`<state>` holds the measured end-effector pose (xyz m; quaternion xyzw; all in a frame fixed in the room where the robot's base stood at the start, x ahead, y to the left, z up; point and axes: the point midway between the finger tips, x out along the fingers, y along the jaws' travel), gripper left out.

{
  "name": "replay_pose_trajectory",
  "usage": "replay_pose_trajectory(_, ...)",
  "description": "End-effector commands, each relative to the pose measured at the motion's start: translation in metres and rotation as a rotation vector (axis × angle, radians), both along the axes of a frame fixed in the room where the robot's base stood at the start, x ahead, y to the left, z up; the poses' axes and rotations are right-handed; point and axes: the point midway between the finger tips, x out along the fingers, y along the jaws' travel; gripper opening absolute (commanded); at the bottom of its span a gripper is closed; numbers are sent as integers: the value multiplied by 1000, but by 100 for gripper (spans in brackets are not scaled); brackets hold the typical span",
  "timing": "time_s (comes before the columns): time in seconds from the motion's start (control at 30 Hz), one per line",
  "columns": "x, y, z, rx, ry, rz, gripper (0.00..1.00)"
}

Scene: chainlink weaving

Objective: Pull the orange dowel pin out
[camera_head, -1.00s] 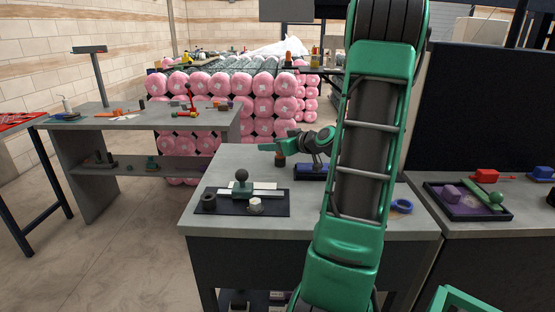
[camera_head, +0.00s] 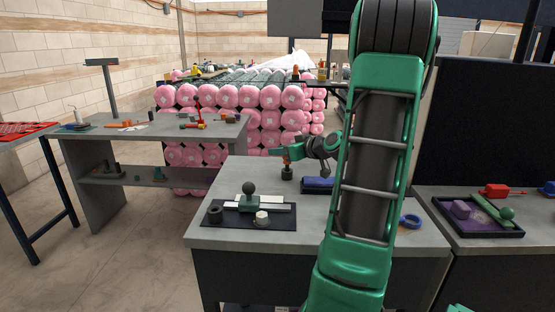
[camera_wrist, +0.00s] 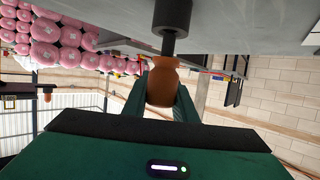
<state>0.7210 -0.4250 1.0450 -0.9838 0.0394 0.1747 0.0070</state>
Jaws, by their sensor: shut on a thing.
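The orange dowel pin (camera_wrist: 161,86) is between the two green fingers of my gripper (camera_wrist: 160,101), which are shut on its rounded knob. In the head view, my gripper (camera_head: 283,153) is at the far edge of the grey table, above a small dark round holder (camera_head: 287,173). A little orange of the pin (camera_head: 286,159) shows between them. I cannot tell whether the pin's lower end is still inside the holder.
The grey table (camera_head: 212,232) carries a black mat (camera_head: 284,222) with a knobbed green block (camera_head: 248,203), a dark ring and a white piece. A blue ring (camera_head: 410,221) is right of my arm.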

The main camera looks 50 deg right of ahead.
Motion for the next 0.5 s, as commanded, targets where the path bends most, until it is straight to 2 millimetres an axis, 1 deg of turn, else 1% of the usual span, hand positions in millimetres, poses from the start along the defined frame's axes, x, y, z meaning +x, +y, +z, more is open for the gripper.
replay_pose_trajectory(0.03,1,0,12,-7,-2,0,3)
replay_pose_trajectory(0.07,1,1,18,-8,-2,2,3)
replay_pose_trajectory(0.17,-10,16,25,-3,-1,0,3)
replay_pose_trajectory(0.5,-44,68,62,-5,-3,3,3)
